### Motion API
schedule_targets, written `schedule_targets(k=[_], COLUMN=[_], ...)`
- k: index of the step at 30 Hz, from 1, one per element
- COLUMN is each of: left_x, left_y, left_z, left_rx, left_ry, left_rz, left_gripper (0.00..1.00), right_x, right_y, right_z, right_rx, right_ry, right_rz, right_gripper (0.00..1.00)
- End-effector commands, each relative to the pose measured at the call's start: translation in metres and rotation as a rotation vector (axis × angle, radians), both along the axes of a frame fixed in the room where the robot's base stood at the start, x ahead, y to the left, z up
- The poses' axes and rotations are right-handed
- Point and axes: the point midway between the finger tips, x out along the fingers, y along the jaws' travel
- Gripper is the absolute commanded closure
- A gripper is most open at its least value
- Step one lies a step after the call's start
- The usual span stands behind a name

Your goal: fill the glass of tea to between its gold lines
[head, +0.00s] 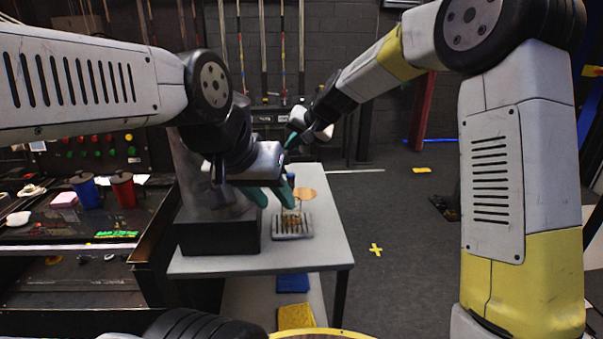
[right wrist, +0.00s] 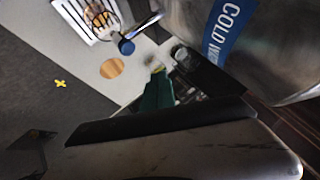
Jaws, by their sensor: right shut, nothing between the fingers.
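The glass (head: 291,219) stands on a slotted drip tray (head: 292,236) on the white table, partly hidden by my left gripper. In the right wrist view the glass (right wrist: 97,16) shows amber and gold tones, but its level against the lines cannot be read. A metal urn (head: 200,190) stands left of it, with a blue "COLD" label in the right wrist view (right wrist: 228,25). A tap with a blue end (right wrist: 126,47) is near the glass. My left gripper (head: 272,198) is open, in front of the urn and above the tray. My right gripper (head: 296,134) is shut and empty, beyond it.
A round tan coaster (head: 306,193) lies behind the tray. A blue cup (head: 85,190) and a red cup (head: 123,190) stand on the dark bench at left.

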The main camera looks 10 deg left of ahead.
Motion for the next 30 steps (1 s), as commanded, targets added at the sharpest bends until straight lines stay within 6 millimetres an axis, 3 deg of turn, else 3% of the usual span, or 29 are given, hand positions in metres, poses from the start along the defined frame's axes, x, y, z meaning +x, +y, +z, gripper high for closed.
schedule_targets(k=[3,12,30], left_x=[0.000,0.000,0.000], left_y=[0.000,0.000,0.000], left_z=[0.000,0.000,0.000], left_rx=[0.000,0.000,0.000], left_ry=[0.000,0.000,0.000], left_rz=[0.000,0.000,0.000], left_gripper=[0.64,0.64,0.64], right_x=[0.000,0.000,0.000], right_y=[0.000,0.000,0.000], right_z=[-0.020,-0.051,-0.058], right_rx=[-0.001,0.000,0.000], right_ry=[0.004,0.001,-0.001], right_rz=[0.000,0.001,0.001], right_gripper=[1.00,1.00,1.00])
